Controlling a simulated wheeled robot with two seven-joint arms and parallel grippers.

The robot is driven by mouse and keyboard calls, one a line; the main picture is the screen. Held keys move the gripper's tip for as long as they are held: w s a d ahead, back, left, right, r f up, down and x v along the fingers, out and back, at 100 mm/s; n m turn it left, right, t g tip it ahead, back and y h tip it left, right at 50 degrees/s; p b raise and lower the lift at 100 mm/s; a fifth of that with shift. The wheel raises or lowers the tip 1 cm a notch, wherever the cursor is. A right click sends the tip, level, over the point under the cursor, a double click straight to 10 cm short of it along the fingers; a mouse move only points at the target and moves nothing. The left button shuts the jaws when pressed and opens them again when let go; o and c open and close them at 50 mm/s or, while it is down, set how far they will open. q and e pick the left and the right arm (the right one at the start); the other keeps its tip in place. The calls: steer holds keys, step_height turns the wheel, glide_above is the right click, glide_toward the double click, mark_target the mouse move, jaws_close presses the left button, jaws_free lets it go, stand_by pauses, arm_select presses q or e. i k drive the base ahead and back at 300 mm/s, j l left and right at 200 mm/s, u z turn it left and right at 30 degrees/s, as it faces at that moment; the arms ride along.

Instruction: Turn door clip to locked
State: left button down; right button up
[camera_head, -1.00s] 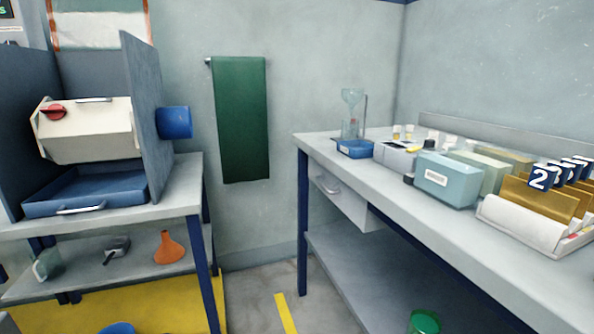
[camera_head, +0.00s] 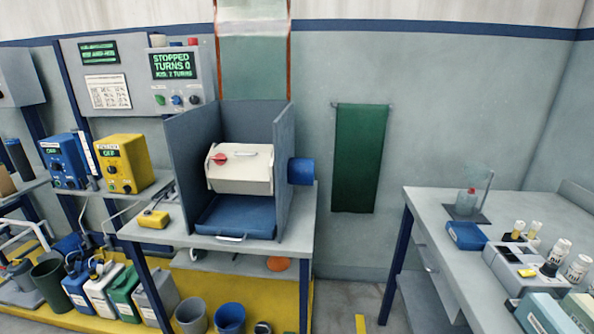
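The red door clip (camera_head: 219,160) sits at the upper left of the cream barrel's front face. The cream barrel (camera_head: 240,180) is mounted between grey side panels on the bench, with a handle on its top edge. Whether the clip is locked is too small to tell. The screen (camera_head: 174,65) above reads STOPPED, TURNS 0. Neither of my grippers is in view.
A yellow pendant (camera_head: 153,218) lies on the bench's left. Another bench (camera_head: 470,250) with several containers stands right. Floor shows between the benches.

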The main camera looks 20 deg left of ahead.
mark_target(220, 158)
steer(key=j+u, duration=0.1)
steer(key=u, duration=1.15)
